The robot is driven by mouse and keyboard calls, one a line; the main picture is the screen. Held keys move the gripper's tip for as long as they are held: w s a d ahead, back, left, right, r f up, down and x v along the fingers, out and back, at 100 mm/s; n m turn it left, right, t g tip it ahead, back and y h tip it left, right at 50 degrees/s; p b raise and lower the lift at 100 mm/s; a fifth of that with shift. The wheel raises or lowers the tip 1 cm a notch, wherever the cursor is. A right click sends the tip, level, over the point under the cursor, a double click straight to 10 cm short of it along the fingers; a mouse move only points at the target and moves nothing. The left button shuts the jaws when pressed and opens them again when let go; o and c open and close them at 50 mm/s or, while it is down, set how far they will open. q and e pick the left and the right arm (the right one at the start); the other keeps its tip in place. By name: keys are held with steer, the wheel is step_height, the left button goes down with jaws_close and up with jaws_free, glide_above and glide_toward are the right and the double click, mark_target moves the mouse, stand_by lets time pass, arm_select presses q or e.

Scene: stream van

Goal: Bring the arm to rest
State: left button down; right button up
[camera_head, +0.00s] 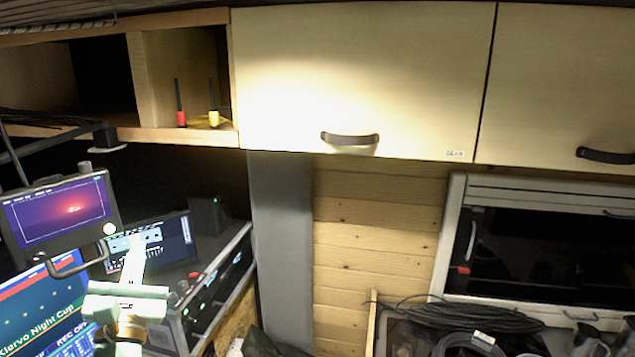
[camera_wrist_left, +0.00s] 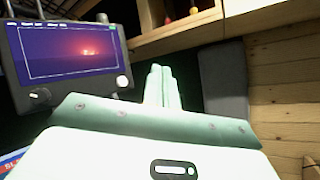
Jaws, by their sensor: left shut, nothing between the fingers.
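My left gripper (camera_head: 137,252) is at the lower left of the head view, in front of the screens and the equipment rack. In the left wrist view its two pale fingers (camera_wrist_left: 161,72) are together, with nothing between them. Its fingers point up and away from me. My right gripper is in neither view.
A monitor with a purple-red picture (camera_head: 62,212) is just left of my left gripper. A rack unit (camera_head: 215,285) is to its right. A closed cabinet door (camera_head: 360,75) and an open shelf (camera_head: 170,136) are above. Coiled cables (camera_head: 450,312) lie at the lower right.

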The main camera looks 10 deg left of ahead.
arm_select(q)
steer(key=s+d+f+m+g+h, duration=0.35)
steer(key=d+f+m+h, duration=0.45)
steer(key=m, duration=0.7)
steer(key=s+d+f+m+g+h, duration=0.4)
steer(key=d+f+m, duration=0.4)
steer(key=m, duration=0.8)
steer(key=s+a+f+m+g+y, duration=0.8)
steer(key=s+a+f+m+y, duration=0.1)
steer(key=s+f+m, duration=0.15)
steer(key=s+d+f+g+h+b, duration=0.15)
steer(key=f+b, duration=0.25)
steer(key=f, duration=0.9)
steer(key=s+d+f+g+h+b, duration=0.1)
steer(key=s+d+f+b, duration=0.2)
steer(key=f, duration=1.1)
steer(key=s+f+g+h+b, duration=0.15)
steer(key=f+b, duration=0.35)
steer(key=f, duration=0.8)
steer(key=s+f+n+g+b, duration=0.1)
steer(key=s+f+b, duration=0.3)
steer(key=s+f, duration=0.5)
steer(key=s+f+n+g+b, duration=0.1)
steer(key=s+f+b, duration=0.3)
steer(key=s+f, duration=0.5)
step_height(320, 180, down, 5)
steer(key=shift+s+r+n+b, duration=0.15)
steer(key=shift+r+n+b, duration=0.05)
steer(key=shift+n+b, duration=0.25)
